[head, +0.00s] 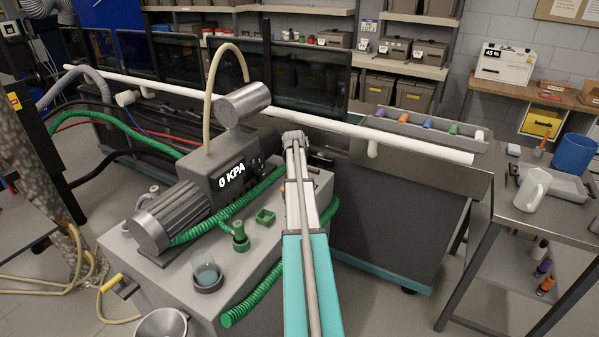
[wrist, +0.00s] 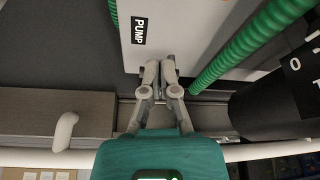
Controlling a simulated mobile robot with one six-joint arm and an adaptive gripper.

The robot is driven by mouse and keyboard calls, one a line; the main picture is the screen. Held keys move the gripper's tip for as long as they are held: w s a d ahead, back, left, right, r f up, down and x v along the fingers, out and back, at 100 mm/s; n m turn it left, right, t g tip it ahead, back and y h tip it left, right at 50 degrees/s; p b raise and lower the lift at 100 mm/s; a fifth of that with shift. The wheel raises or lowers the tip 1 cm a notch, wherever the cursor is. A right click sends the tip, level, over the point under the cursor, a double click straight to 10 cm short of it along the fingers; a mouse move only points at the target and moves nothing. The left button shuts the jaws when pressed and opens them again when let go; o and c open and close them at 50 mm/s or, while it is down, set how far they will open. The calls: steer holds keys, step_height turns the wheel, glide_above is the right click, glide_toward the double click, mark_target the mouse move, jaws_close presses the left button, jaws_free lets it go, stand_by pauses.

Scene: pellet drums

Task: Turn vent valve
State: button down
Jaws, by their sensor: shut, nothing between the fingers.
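No part marked as a vent valve can be made out. The grey pump unit (head: 222,175) stands on a cabinet, and its display (head: 231,178) reads 0 KPA. A yellow lever-like handle (head: 113,282) sticks out at the cabinet's front left; I cannot tell what it works. My gripper (head: 293,136) is to the right of the pump unit. In the wrist view my gripper (wrist: 160,76) is shut and empty, its fingertips by the lower edge of a light box (wrist: 185,35) labelled PUMP. Whether they touch it is unclear.
A long white pipe (head: 420,150) runs behind my gripper, with a short stub (wrist: 65,132) in the wrist view. A green hose (wrist: 250,42) and a dark cylinder (wrist: 275,108) lie to the right there. A beaker (head: 207,275) stands on the cabinet (head: 158,270).

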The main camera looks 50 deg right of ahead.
steer(key=shift+p+v, duration=1.25)
steer(key=shift+v, duration=0.45)
steer(key=shift+w+a, duration=0.1)
steer(key=w+a+n+y, duration=0.1)
steer(key=w+a+n, duration=0.15)
steer(key=a, duration=1.45)
steer(key=w+a+n+y, duration=0.15)
steer(key=a+n, duration=0.25)
steer(key=a, duration=1.4)
steer(key=s+a+n, duration=0.3)
steer(key=s+a, duration=0.2)
steer(key=a, duration=1)
steer(key=s+a+f+n+g+y, duration=0.1)
steer(key=s+a+n, duration=0.3)
steer(key=a, duration=1.1)
steer(key=shift+s, duration=1.2)
steer(key=shift+d, duration=0.1)
